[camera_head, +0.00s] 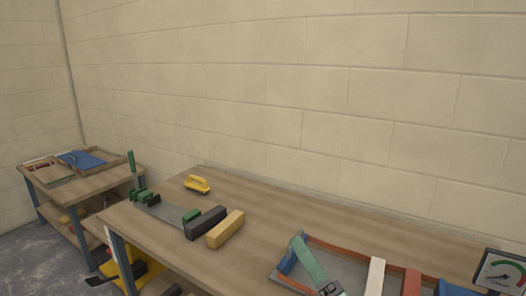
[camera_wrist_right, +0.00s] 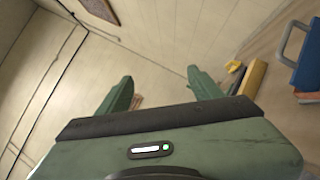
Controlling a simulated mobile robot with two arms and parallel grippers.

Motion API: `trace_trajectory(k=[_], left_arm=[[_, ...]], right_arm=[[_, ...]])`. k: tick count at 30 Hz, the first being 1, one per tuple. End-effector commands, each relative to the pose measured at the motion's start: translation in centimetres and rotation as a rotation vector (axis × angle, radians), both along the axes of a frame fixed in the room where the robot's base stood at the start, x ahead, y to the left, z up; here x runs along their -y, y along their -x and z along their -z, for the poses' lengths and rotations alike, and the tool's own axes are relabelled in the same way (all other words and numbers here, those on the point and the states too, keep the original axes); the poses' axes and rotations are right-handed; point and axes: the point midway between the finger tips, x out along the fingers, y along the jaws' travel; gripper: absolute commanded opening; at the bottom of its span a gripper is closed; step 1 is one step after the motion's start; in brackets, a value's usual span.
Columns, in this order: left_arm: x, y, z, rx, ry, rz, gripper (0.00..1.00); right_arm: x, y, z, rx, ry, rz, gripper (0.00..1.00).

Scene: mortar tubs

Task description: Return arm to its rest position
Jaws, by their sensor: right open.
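My right gripper (camera_wrist_right: 160,88) shows in the right wrist view as two green fingers set wide apart, with nothing between them. It is open and empty. In the head view, a green part of my right gripper (camera_head: 309,262) shows at the bottom, over the near right of the long workbench (camera_head: 300,222). Its lower part runs out of the frame. I do not make out my left gripper in either view.
A tray with orange-red edges (camera_head: 338,246) lies on the workbench around the right gripper. A yellow block (camera_head: 226,229), a black block (camera_head: 205,222) and a yellow-handled tool (camera_head: 197,184) lie further left. A gauge (camera_head: 500,272) stands at the right. A smaller table (camera_head: 90,183) stands far left.

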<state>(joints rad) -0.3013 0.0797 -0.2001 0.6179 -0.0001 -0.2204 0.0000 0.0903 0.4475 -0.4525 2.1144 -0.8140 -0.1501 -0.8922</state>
Motion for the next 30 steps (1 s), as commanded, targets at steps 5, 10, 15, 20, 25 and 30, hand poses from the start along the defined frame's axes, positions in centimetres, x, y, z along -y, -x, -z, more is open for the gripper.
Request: trace_trajectory(k=[5, 10, 15, 20, 25, 30], left_arm=[[0.0, -0.2, 0.0, 0.004, 0.001, 0.0, 0.36], [0.0, -0.3, 0.0, 0.005, 0.001, 0.0, 0.36], [0.0, -0.3, 0.0, 0.005, 0.001, 0.0, 0.36], [0.0, -0.3, 0.0, 0.006, 0.0, 0.0, 0.36], [0.0, -0.3, 0.0, 0.005, 0.0, 0.0, 0.36], [0.0, -0.4, 0.0, 0.006, 0.0, 0.0, 0.36]], right_arm=[[8.7, 1.6, 9.8, -0.571, -0.657, 0.292, 0.65], [12.5, 8.2, 19.7, -0.981, -1.114, 0.575, 0.65], [13.1, 15.0, 25.2, -1.227, -1.377, 0.801, 0.65], [12.8, 20.4, 28.0, -1.378, -1.527, 0.974, 0.65], [12.2, 25.5, 29.6, -1.5, -1.64, 1.142, 0.65], [11.7, 26.7, 32.8, -1.552, -1.671, 1.222, 0.65]])
